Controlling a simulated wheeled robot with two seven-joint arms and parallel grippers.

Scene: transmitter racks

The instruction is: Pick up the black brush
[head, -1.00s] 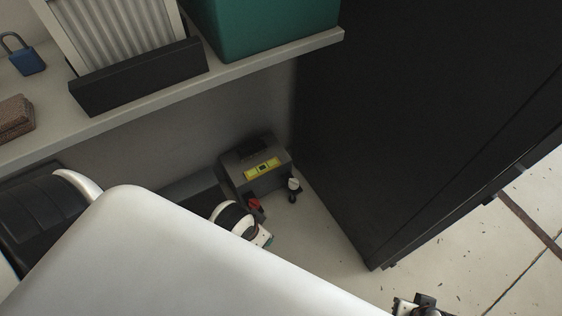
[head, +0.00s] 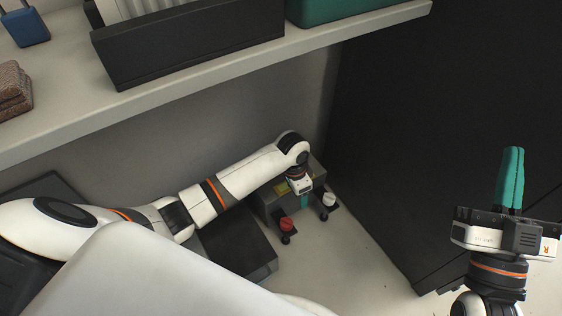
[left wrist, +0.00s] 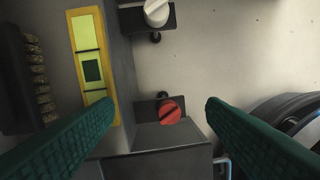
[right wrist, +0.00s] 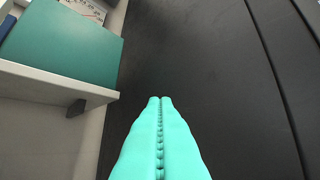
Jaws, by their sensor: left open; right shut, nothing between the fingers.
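The black brush (left wrist: 20,80) shows at the left edge of the left wrist view, with tan bristle tufts along its right side. It lies on the grey box, left of the yellow-framed panel. In the head view my left arm covers it. My left gripper (left wrist: 161,107) is open and empty, with its green fingers spread over the box's edge; the brush is outside the gap, to the left. In the head view this gripper (head: 304,200) is over the box's front. My right gripper (head: 514,152) is shut and empty, raised before the dark cabinet; its closed fingers (right wrist: 160,98) show in the right wrist view.
A red knob (head: 287,224) and a white knob (head: 329,199) stand out from the box's front. A shelf (head: 230,67) with a black tray (head: 190,45) and green bin (right wrist: 62,45) overhangs at the upper left. A tall dark cabinet (head: 420,150) bounds the right.

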